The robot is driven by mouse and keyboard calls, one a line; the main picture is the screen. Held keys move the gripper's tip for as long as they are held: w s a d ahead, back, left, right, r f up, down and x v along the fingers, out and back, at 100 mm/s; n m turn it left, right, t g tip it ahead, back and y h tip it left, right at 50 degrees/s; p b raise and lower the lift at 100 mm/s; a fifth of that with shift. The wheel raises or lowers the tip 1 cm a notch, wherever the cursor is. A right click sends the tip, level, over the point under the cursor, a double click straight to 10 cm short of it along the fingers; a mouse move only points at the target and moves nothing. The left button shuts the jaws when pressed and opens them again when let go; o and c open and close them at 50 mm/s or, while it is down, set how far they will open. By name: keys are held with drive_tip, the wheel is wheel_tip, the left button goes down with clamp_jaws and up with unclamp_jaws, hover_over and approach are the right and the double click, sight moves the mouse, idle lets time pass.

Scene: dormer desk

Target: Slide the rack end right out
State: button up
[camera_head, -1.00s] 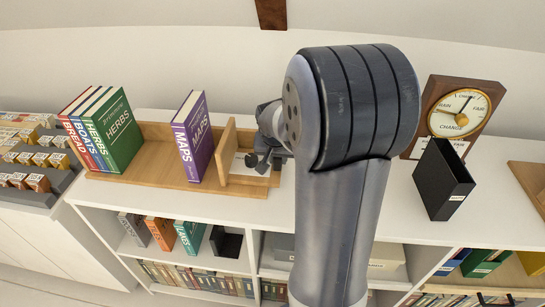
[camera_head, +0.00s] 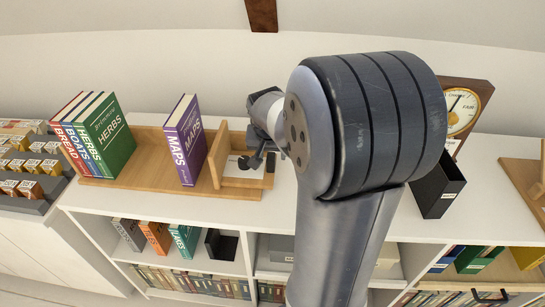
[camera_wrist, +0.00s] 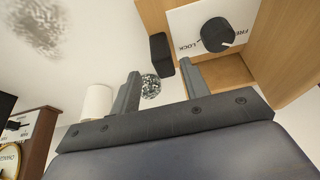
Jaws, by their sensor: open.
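The wooden book rack (camera_head: 150,187) lies on the white shelf top, with an upright wooden end panel (camera_head: 218,155) right of the maps book. Right of that panel is a white card plate (camera_head: 243,168). In the wrist view the plate (camera_wrist: 185,25) reads FREE and LOCK and carries a round dark knob (camera_wrist: 217,34); I cannot tell its setting. A dark upright tab (camera_wrist: 161,54) stands at the rack's outer edge. My gripper (camera_wrist: 160,84) is open and empty, with the tab ahead of its fingers. In the head view my gripper (camera_head: 262,157) is over the rack's right end.
Several books (camera_head: 100,140) stand at the rack's left; a purple maps book (camera_head: 185,140) leans near the end panel. The shelf top between shows some free room.

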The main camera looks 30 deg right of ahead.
sight(272, 157)
drive_tip(key=v, duration=0.6)
drive_tip(key=shift+r, duration=0.2)
drive_tip(key=shift+f, duration=0.15)
drive_tip(key=x, duration=1)
drive_tip(key=shift+f+b, duration=0.3)
drive_tip(key=shift+w+a, duration=0.55)
drive_tip(key=shift+a, duration=0.15)
